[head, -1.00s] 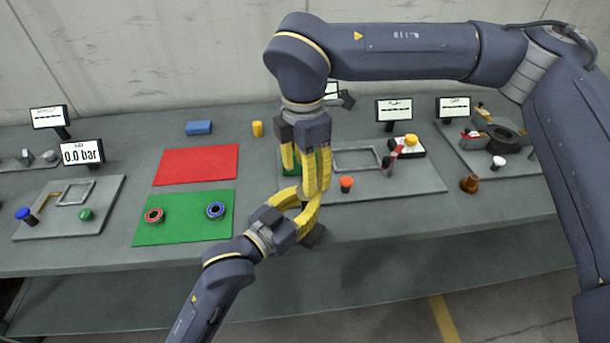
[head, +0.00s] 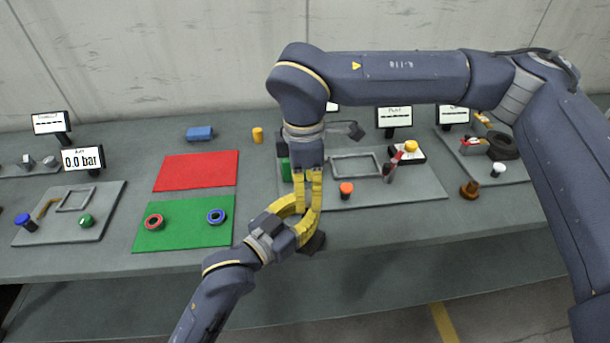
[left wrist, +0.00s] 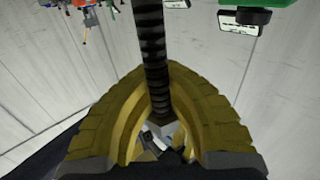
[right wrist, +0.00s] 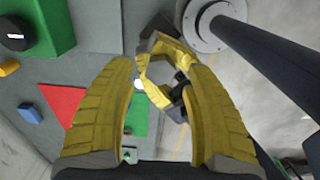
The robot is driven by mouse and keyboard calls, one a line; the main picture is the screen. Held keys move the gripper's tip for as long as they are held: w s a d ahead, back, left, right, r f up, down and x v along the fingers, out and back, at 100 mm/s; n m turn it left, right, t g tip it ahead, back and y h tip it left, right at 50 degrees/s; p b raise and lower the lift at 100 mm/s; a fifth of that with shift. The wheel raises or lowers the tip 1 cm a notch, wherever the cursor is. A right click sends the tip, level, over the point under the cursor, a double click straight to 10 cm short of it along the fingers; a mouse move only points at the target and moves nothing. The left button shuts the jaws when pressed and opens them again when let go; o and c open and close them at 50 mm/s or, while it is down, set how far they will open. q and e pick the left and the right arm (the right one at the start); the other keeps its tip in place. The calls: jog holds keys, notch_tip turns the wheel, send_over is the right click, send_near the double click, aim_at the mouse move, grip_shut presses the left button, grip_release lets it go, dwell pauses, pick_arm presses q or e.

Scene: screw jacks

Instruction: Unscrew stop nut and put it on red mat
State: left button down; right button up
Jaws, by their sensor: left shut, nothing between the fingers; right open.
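My right gripper (head: 308,208) points down and is open; its spread fingers also show in the right wrist view (right wrist: 160,65). My left gripper (left wrist: 160,85) comes up from the lower left, its fingers crowded against the right gripper's tips in the head view. It is shut with nothing held. A dark threaded rod (left wrist: 152,45) runs past its fingertips in the left wrist view. A grey hexagonal piece (right wrist: 160,68) shows between the right fingers; I cannot tell whether it is the stop nut. The red mat (head: 195,170) is bare. A green block (head: 285,168) is partly hidden behind the right gripper.
A green mat (head: 185,240) holds a red ring (head: 154,222) and a blue ring (head: 216,217). A blue block (head: 200,133) and a yellow cylinder (head: 257,135) stand behind the red mat. A grey plate (head: 410,190) with an orange knob (head: 346,188) lies to the right.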

jog(key=shift+f, duration=1.05)
jog(key=shift+c, duration=0.2)
grip_shut()
jog(key=n, duration=0.4)
dwell(0.7)
